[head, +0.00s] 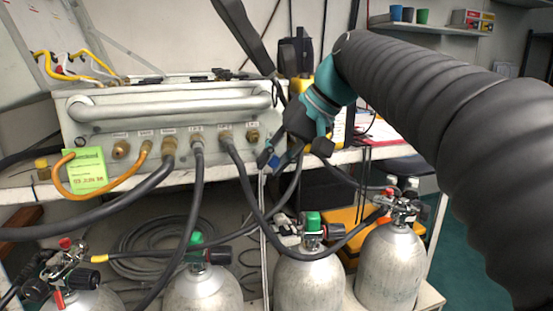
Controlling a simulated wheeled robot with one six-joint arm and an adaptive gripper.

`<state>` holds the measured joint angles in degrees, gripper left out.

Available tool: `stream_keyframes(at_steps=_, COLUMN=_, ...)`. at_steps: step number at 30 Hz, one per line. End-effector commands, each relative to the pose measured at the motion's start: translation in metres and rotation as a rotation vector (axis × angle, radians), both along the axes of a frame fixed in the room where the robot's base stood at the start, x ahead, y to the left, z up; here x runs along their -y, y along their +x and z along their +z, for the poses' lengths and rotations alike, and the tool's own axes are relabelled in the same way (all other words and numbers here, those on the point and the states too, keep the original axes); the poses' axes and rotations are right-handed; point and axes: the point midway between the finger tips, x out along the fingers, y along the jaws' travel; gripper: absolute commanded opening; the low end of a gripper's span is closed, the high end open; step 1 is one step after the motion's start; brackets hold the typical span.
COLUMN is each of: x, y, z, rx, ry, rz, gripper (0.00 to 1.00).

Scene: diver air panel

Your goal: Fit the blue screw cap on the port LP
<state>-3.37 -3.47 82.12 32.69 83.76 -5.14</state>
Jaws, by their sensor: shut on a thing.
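The white air panel (85,115) stands on the bench, with a row of labelled ports along its front. A bare brass port (252,135) is at the right end of the row; its label is too small to read surely, so I cannot tell if it is LP. My gripper (268,157) is just below and right of that port, pointing down and left. It is shut on a small blue piece, which looks like the blue screw cap (274,161). The fingers partly hide the cap. The cap appears apart from the port.
Grey and black hoses (198,190) hang from the neighbouring ports. Another bare brass port (121,149) is at the left, near a green tag (87,170). Several silver cylinders (310,284) with valves stand below the bench. A yellow case (345,230) lies behind them.

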Motion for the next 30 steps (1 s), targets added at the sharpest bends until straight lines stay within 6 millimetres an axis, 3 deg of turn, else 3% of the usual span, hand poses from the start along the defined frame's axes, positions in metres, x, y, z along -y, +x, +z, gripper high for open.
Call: stream_keyframes(at_steps=30, x=-0.017, y=0.066, z=0.001, rx=-0.001, ry=-0.001, rz=-0.002, gripper=0.0)
